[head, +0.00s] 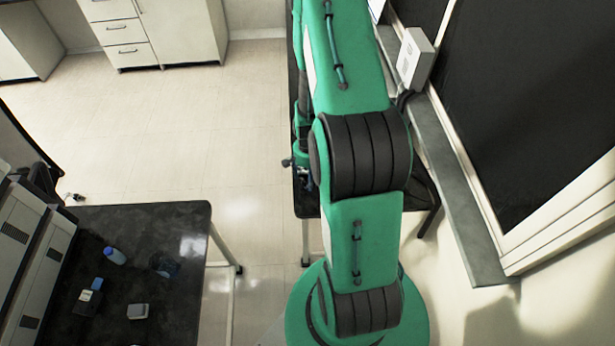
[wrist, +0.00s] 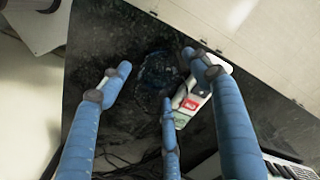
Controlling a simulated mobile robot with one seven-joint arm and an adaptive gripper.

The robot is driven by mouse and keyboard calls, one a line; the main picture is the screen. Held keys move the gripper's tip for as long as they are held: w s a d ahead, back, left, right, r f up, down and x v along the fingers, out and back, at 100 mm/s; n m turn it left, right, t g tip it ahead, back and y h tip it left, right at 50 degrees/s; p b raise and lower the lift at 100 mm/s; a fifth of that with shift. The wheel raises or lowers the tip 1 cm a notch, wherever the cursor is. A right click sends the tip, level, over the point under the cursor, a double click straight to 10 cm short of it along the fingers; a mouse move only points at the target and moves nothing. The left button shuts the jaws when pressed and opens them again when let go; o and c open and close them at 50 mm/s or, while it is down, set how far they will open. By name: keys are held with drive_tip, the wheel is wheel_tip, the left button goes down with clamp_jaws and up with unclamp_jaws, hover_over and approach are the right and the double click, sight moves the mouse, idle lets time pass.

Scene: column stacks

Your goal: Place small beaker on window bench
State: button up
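My gripper (wrist: 162,78) shows in the wrist view as three blue fingers, spread apart over a dark worktop (wrist: 110,45). A dim, clear round thing, possibly the small beaker (wrist: 155,70), lies in the picture between the fingertips. It looks below them, with no clear contact. In the head view my green arm hides the gripper. A dark bench (head: 308,205) stands by the window, mostly behind my arm. On the left dark table (head: 185,225), a faint glassy thing (head: 164,265) is too dim to name.
A white item with red and green marks (wrist: 188,103) is close to the right and lower fingers. A keyboard (wrist: 290,170) and cables are near the lower edge. The left table holds a blue bottle (head: 115,256) and a grey box (head: 138,311). Tiled floor (head: 235,160) lies open between.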

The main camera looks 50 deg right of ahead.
drive_tip(key=shift+r, duration=0.1)
wheel_tip(320, 180, up, 12)
drive_tip(key=shift+p, duration=0.3)
idle(0.7)
idle(0.6)
drive_tip(key=w+a+r+n+t, duration=0.1)
drive_tip(key=a+r+n, duration=0.1)
drive_tip(key=a+r, duration=0.55)
drive_tip(key=w+a+r+n+t+h, duration=0.15)
drive_tip(key=a+r, duration=0.35)
drive_tip(key=r, duration=0.6)
drive_tip(key=a+r+n+y, duration=0.1)
drive_tip(key=a+r+n, duration=0.2)
drive_tip(key=a+r, duration=0.45)
drive_tip(key=s+a+r+n+t, duration=0.3)
drive_tip(key=s+a+r+n, duration=0.3)
drive_tip(key=s+a+r, duration=0.8)
wheel_tip(320, 180, up, 2)
drive_tip(key=shift+s+a+r+n, duration=0.2)
drive_tip(key=shift+s+n, duration=0.15)
drive_tip(key=shift+s, duration=0.25)
